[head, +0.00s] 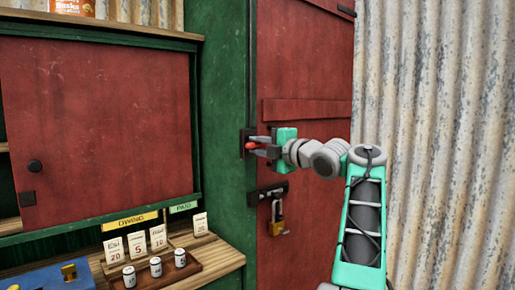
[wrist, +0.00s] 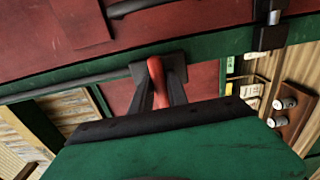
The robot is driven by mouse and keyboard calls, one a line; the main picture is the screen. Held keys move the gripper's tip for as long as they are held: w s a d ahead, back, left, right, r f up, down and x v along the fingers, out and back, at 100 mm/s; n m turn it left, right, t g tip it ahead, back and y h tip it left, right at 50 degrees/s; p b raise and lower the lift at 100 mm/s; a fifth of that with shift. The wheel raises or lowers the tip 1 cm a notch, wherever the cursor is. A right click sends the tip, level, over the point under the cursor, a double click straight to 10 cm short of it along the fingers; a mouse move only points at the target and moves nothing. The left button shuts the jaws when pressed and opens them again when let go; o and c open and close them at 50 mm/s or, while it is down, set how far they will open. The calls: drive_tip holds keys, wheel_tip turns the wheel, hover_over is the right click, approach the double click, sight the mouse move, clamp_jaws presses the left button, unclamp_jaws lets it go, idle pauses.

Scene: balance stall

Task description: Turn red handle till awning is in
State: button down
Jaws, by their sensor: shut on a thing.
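The red handle (head: 251,146) sits on a dark plate (head: 246,135) at the left edge of the red plank door, beside the green post. My gripper (head: 258,147) is shut on it, reaching in from the right. In the wrist view the red handle (wrist: 157,72) shows upright between the two dark fingers of my gripper (wrist: 160,90). Part of the handle is hidden by the fingers. I cannot make out the awning in either view.
A brass padlock (head: 278,217) hangs from a dark hasp below the handle. A red shutter panel (head: 100,115) is at the left. The wooden counter (head: 222,257) holds price cards and small white cans (head: 156,266). Corrugated metal wall (head: 440,120) stands right.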

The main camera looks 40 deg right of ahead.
drive_tip(key=c, duration=1.4)
unclamp_jaws()
drive_tip(key=shift+o, duration=0.2)
drive_tip(key=s, duration=0.7)
drive_tip(key=shift+s+d+b, duration=0.3)
drive_tip(key=shift+s+b, duration=0.1)
